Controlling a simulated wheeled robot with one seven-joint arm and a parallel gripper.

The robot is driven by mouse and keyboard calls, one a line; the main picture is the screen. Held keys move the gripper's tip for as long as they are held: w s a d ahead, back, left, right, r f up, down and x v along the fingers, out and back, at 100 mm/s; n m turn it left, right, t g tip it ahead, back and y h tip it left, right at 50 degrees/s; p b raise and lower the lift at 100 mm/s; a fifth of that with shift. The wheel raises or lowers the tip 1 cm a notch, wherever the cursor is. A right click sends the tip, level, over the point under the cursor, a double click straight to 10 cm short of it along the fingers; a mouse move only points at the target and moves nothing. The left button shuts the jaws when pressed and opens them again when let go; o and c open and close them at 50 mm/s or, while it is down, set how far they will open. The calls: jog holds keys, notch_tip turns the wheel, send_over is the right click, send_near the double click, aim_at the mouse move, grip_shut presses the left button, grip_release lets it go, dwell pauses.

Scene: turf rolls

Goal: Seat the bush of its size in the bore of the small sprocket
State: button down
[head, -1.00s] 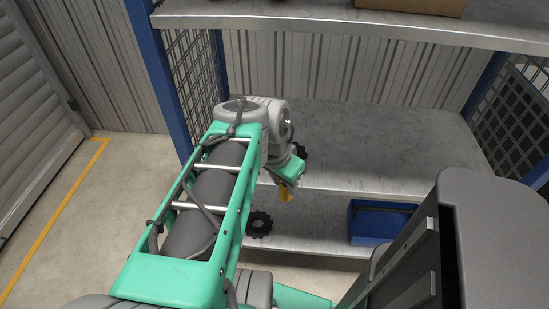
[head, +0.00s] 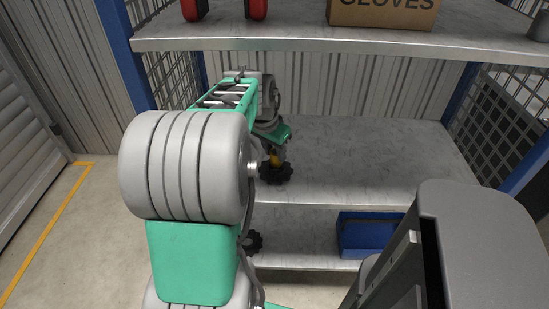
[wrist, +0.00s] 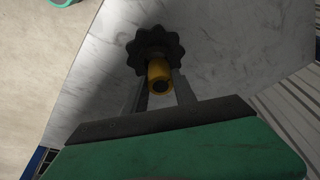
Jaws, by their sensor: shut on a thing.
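A dark toothed sprocket (head: 276,174) lies on the middle shelf, near its front left; it also shows in the wrist view (wrist: 146,45). A second dark sprocket (head: 254,243) lies on the lower shelf, partly hidden by my arm. My gripper (head: 274,150) is shut on a yellow brass bush (head: 274,161). In the wrist view the bush (wrist: 158,72) stands between the two fingers of my gripper (wrist: 160,88), its open end facing the camera. Its far end overlaps the middle-shelf sprocket's centre. The bore is hidden, and I cannot tell whether the bush touches or enters it.
A blue bin (head: 370,235) stands on the lower shelf. The middle shelf (head: 370,165) is clear to the right of the sprocket. The upper shelf (head: 300,37) overhangs it and holds a gloves box (head: 383,12). A blue post (head: 125,55) and mesh side stand at the left.

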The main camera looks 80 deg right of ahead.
aim_at(274, 158)
jog(key=f, duration=0.1)
jog(key=a+f, duration=0.1)
jog(key=shift+f, duration=0.35)
jog(key=c, duration=1.5)
grip_release()
jog(key=shift+f, duration=0.15)
jog(key=o, duration=0.5)
jog(key=shift+d, duration=0.15)
jog(key=shift+d+r, duration=0.1)
jog(key=shift+r, duration=0.15)
jog(key=shift+r, duration=0.1)
